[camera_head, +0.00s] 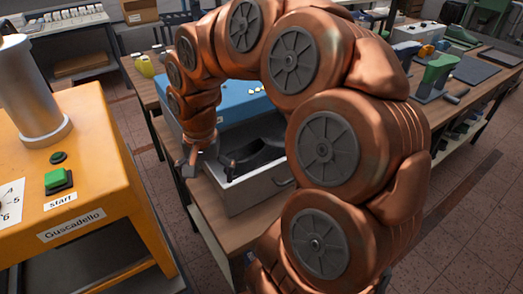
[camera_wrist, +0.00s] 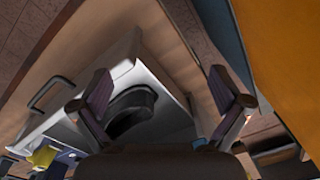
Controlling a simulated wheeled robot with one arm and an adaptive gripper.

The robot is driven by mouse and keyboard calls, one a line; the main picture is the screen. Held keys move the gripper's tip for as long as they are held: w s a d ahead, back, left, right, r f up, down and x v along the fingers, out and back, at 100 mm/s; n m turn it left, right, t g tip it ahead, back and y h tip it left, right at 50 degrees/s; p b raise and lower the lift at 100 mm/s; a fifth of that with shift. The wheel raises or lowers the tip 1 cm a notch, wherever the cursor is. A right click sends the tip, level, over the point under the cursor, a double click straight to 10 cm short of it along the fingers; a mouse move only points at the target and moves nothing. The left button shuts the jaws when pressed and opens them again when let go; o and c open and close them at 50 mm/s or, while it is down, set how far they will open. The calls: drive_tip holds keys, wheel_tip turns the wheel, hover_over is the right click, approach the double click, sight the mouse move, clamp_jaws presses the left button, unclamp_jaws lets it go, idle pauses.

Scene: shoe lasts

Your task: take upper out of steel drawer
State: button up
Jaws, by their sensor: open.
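The steel drawer (camera_head: 258,193) stands open under a blue-topped unit on a wooden bench. A black upper (camera_head: 262,153) lies inside it; part of it is hidden behind my arm. In the wrist view the upper (camera_wrist: 131,108) shows as a dark rounded opening inside the drawer (camera_wrist: 127,70), close to my left finger. My gripper (camera_head: 190,165) is at the drawer's left side in the head view, apart from the upper. In the wrist view my gripper (camera_wrist: 160,75) has its two fingers spread wide, with nothing held between them.
A yellow machine (camera_head: 75,150) with a green start button stands at the left. The blue unit (camera_head: 225,98) rises behind the drawer. The drawer handle (camera_wrist: 50,93) sticks out from its front. A green-topped tool (camera_head: 437,72) stands on the bench at right.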

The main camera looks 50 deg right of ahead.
drive_tip(key=w+d+f+m, duration=0.1)
drive_tip(key=w+d+m, duration=0.15)
drive_tip(key=d, duration=0.35)
drive_tip(key=w+d+m, duration=0.2)
drive_tip(key=d+m, duration=0.2)
drive_tip(key=d, duration=0.3)
drive_tip(key=m+t+p, duration=0.1)
drive_tip(key=m, duration=0.4)
approach(255, 153)
drive_tip(key=s+a, duration=0.3)
drive_tip(key=a, duration=0.1)
drive_tip(key=shift+h, duration=0.4)
drive_tip(key=shift+w+d+f+p, duration=0.15)
drive_tip(key=shift+f+p, duration=0.4)
drive_tip(key=shift+f, duration=0.45)
drive_tip(key=shift+w+a+f+p, duration=0.1)
drive_tip(key=shift+w+f+p, duration=0.1)
drive_tip(key=shift+f+p, duration=0.6)
drive_tip(key=shift+w+d+f+p, duration=0.15)
drive_tip(key=shift+f+p, duration=0.15)
drive_tip(key=shift+f, duration=0.9)
drive_tip(key=c, duration=1.2)
